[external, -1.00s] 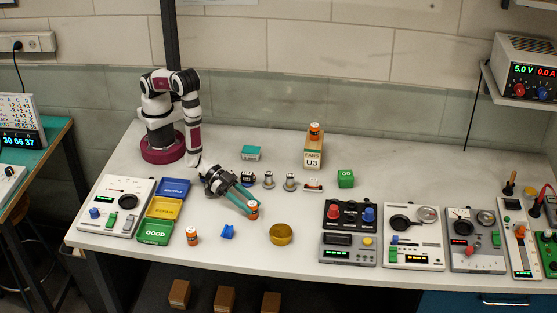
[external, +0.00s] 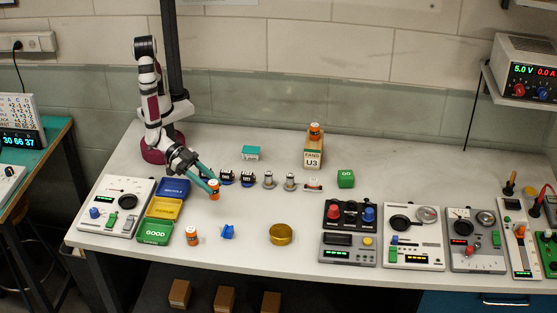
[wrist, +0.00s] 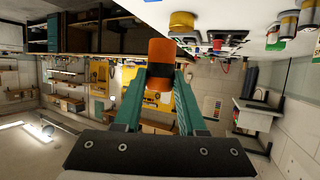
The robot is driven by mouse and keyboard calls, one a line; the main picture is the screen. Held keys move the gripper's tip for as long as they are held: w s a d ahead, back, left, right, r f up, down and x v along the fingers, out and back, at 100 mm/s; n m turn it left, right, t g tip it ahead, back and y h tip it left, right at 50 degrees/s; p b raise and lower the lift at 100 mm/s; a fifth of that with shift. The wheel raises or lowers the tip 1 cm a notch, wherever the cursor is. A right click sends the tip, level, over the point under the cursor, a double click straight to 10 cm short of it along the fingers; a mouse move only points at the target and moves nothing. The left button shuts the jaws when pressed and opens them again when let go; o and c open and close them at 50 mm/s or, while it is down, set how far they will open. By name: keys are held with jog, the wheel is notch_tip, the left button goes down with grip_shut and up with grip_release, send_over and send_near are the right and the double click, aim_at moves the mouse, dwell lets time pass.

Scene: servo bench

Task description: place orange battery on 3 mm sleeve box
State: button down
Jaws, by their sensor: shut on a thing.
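My gripper (external: 211,186) is shut on an orange battery (external: 213,193) with a dark band, held at the left of the bench, just left of the small motors. In the wrist view the battery (wrist: 160,66) sits between the teal fingertips. Two similar orange cells show: one stands at the front (external: 192,236), one on top of the U3 fans box (external: 312,158). No label reading 3 mm sleeve is legible; a teal box (external: 251,153) lies at the back and a green box (external: 346,178) stands to the right, and I cannot tell which is the sleeve box.
Blue, yellow and green trays (external: 154,233) line the left beside a meter panel (external: 114,207). Several small motors (external: 268,181) stand in a row right of my gripper. A blue part (external: 228,232) and brass dish (external: 280,234) are in front. Instrument panels (external: 413,235) fill the right.

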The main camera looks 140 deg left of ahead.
jog(key=shift+a+r, duration=0.2)
jog(key=shift+r, duration=0.05)
jog(key=s+a+r+n+g+y, duration=0.2)
jog(key=a+n+g+y, duration=0.15)
jog(key=a, duration=0.25)
jog(key=s+a+r+n+g+y, duration=0.1)
jog(key=a+r+n+g+y, duration=0.15)
jog(key=a+n, duration=0.2)
jog(key=s+a+n+g+y, duration=0.1)
jog(key=s+a+n+g, duration=0.1)
jog(key=s+n+g, duration=0.35)
jog(key=s+a+n+g+y, duration=0.1)
jog(key=s+a+n+g, duration=0.3)
jog(key=s, duration=0.3)
jog(key=shift+g, duration=0.75)
jog(key=s+a+f, duration=0.1)
jog(key=a+f, duration=0.1)
jog(key=a, duration=0.1)
jog(key=s+a+f, duration=0.1)
jog(key=a+f, duration=0.2)
jog(key=s+a+f, duration=0.1)
jog(key=a+f, duration=0.1)
jog(key=a, duration=0.1)
jog(key=shift+s+a+f, duration=0.15)
jog(key=shift+s+f, duration=0.2)
jog(key=shift+f, duration=0.05)
send_over(248, 151)
notch_tip(248, 151, down, 4)
jog(key=shift+w+f, duration=0.1)
